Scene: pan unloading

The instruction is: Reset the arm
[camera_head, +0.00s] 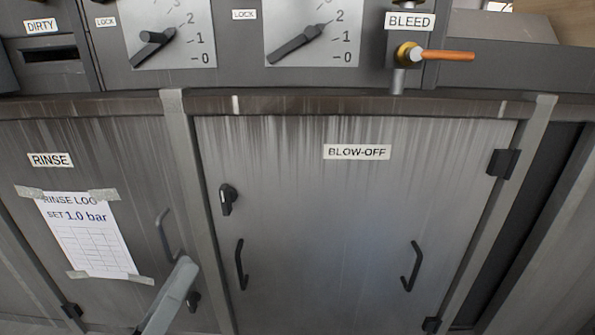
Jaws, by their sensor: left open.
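My left gripper (177,282) shows only in part at the bottom edge, left of centre, as a light grey bar slanting up to the right. It is open, and I see nothing held in it. It appears in front of the lower part of the RINSE door (110,150), near that door's handle (166,236). I cannot tell how far it is from the door. My right gripper is not in view.
Two dials with dark levers (152,48) (294,44) sit above the ledge (300,104). The BLEED valve's orange handle (446,55) sticks out to the right. The BLOW-OFF door (320,220) is shut. A rinse log sheet (90,240) is taped on the left.

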